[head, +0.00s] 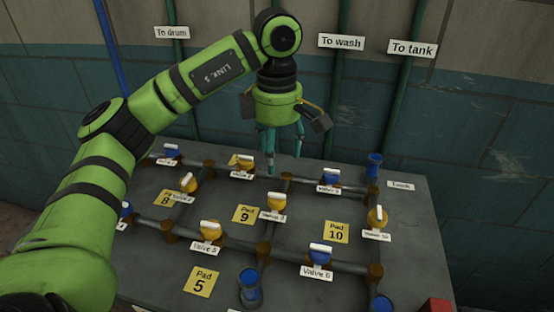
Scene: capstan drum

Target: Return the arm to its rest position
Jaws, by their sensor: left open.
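My left arm comes in from the left. Its gripper (284,160) points down over the back part of the grey bench (410,200), with its teal fingers apart and nothing between them. The fingertips show just behind the yellow valve (277,201) near Pad 9 and between two back-row valves, one yellow (243,163) and one blue (330,177). I cannot tell how high the fingertips are above the pipes. My right gripper is not in view.
A brown-jointed pipe grid with several yellow and blue valves covers the bench. Blue fittings (374,165) and (250,288) stand up from it. A red block (436,305) is at the lower right. Labelled pipes run up the back wall, including "To tank" (405,95).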

